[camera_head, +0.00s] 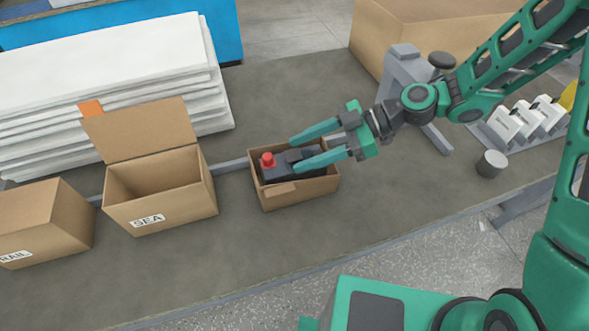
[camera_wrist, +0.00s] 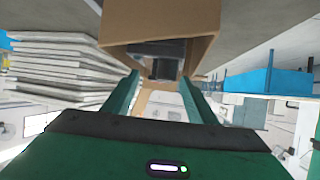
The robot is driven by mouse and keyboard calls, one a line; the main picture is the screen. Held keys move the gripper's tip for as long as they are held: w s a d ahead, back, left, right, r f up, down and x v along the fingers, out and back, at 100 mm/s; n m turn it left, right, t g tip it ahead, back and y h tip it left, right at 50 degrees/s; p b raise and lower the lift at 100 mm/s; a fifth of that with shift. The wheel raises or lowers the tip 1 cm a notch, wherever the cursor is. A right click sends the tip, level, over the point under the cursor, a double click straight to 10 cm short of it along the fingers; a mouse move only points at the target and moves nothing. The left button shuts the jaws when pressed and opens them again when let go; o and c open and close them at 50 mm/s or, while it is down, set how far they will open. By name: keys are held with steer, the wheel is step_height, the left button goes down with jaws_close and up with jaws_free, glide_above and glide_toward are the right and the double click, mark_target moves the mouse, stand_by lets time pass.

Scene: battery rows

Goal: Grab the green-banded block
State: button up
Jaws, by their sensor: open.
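I cannot make out a green band on any block in either view. A dark block (camera_head: 280,173) with a red knob (camera_head: 267,159) sits in a small open cardboard box (camera_head: 300,196); a dark block also shows in the wrist view (camera_wrist: 162,68) inside the box (camera_wrist: 160,20). My gripper (camera_head: 296,154) is open, its two green fingers reaching over that box on either side of part of the dark block. In the wrist view the fingers (camera_wrist: 161,78) stand apart with the block between or beyond them. Contact cannot be told. The fingers hide part of the block.
An open box marked SEA (camera_head: 160,208) and another box (camera_head: 45,225) stand to the left. White stacked sheets (camera_head: 110,60) lie behind. At right are a rack of white blocks (camera_head: 525,122), a grey cylinder (camera_head: 491,164) and a grey stand (camera_head: 408,85). The front table strip is clear.

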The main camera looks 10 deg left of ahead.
steer(key=shift+a, duration=0.1)
jaws_close()
stand_by(1.4)
